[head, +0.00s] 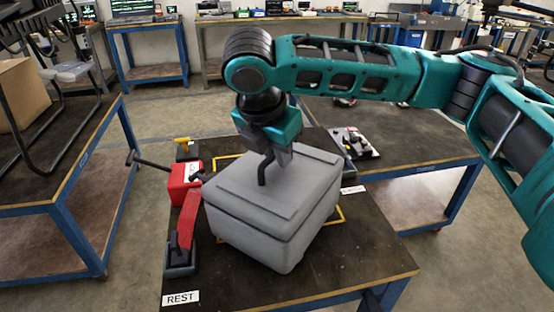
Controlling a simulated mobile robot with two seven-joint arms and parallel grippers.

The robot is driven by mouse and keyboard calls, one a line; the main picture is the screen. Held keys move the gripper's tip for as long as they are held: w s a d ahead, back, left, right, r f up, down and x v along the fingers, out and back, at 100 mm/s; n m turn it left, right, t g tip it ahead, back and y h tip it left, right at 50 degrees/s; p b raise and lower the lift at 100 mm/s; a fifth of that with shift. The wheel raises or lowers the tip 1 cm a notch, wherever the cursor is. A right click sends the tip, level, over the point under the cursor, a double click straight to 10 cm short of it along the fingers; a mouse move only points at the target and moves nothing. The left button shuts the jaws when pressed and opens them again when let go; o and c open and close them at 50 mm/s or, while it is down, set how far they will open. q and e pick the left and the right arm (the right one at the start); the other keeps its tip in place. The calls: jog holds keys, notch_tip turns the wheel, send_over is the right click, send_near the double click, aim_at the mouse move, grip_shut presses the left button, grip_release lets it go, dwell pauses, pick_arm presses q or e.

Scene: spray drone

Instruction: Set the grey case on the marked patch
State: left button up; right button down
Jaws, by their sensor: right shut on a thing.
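The grey case (290,228) is a boxy, lidded block at the middle of the near table (370,275). My right gripper (266,172) points down onto its lid from above and is shut on it; the exact grip is hard to see. A yellow outline (338,217) marks a patch on the table, showing past the case at its right and at its far left corner. The case covers most of the patch and looks turned relative to it. I cannot tell whether its underside touches the table. My left gripper is not in view.
A red device (184,184) with a red strap and a dark block (180,262) stands close left of the case. A white plate with parts (355,143) sits back right. The table's front right is clear, beyond a REST label (181,298).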

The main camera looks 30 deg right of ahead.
jog(key=shift+f, duration=0.8)
jog(key=c, duration=1.1)
grip_release()
jog(key=v, duration=1.2)
jog(key=shift+p, duration=0.45)
